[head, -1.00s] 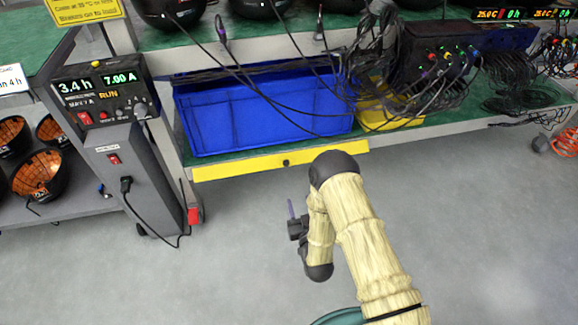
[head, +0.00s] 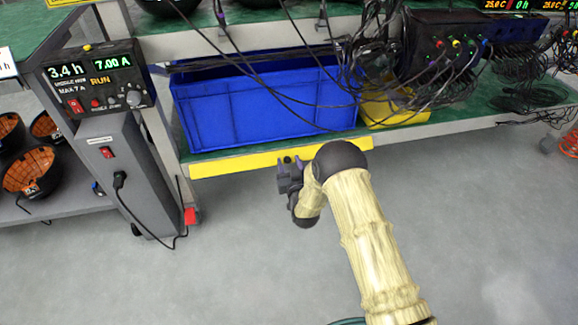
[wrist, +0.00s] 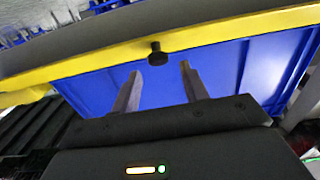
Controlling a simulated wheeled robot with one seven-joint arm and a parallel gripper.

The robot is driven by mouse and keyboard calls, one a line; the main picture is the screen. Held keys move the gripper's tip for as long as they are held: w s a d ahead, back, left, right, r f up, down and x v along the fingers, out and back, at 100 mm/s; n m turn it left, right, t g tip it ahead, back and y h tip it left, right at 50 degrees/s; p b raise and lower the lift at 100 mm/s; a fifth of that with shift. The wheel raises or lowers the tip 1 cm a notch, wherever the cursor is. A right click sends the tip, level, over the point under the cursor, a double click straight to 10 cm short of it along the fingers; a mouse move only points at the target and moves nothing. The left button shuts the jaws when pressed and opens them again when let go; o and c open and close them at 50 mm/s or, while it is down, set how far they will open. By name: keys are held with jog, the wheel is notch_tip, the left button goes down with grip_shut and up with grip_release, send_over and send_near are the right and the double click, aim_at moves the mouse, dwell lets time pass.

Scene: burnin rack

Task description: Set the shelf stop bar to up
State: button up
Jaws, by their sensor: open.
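The yellow shelf stop bar (head: 236,165) runs along the front edge of the lower shelf, below the front face of the blue bin, which shows uncovered above it. In the wrist view the bar (wrist: 220,35) crosses the top of the picture, and its black knob (wrist: 157,50) sits just beyond my fingertips, roughly centred between them. My gripper (wrist: 160,76) is open and empty, with both fingers pointing at the bar. In the head view my gripper (head: 290,172) is in front of the bar's middle and covers most of the knob's area. Contact with the knob cannot be told.
The blue bin (head: 255,108) and a yellow bin (head: 395,112) stand on the lower shelf. Black cables (head: 340,75) hang in front of them. A grey post with a control box (head: 97,85) stands at left. The floor (head: 480,220) in front is clear.

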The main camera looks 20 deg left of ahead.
jog(key=shift+w+a, duration=0.25)
jog(key=shift+w, duration=0.05)
grip_shut()
jog(key=shift+f, duration=0.1)
dwell(1.2)
grip_release()
jog(key=p+v, duration=0.6)
jog(key=v, duration=1.1)
jog(key=shift+s+d+p, duration=0.2)
jog(key=shift+d+p, duration=0.05)
jog(key=shift+p, duration=0.1)
